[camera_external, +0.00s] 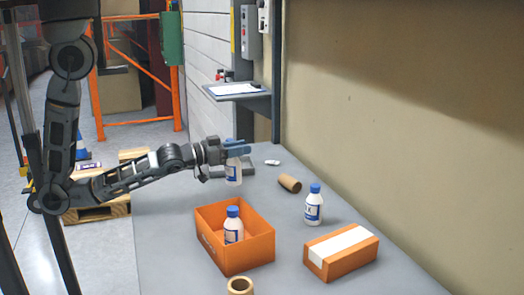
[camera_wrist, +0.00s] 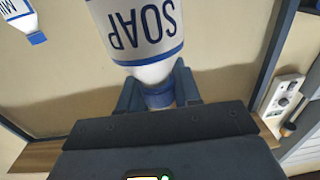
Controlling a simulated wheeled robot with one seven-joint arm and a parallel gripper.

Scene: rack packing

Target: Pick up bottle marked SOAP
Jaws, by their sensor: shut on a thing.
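The white bottle marked SOAP (camera_wrist: 140,28) fills the upper middle of the wrist view, its lettering upside down there. My gripper (camera_wrist: 158,90) is shut on its blue cap, one finger on each side. In the external view my gripper (camera_external: 237,150) holds the bottle (camera_external: 233,172) from above, upright over the grey table. Whether its base touches the table is hard to tell. Its label is not readable in that view.
An orange open box (camera_external: 258,250) holds another blue-capped bottle (camera_external: 233,229). A similar bottle (camera_external: 313,207) stands to its right. A taped carton (camera_external: 355,262), cardboard tubes (camera_external: 289,183) (camera_external: 240,285) and a small white item (camera_external: 272,162) lie around. The wall bounds the right.

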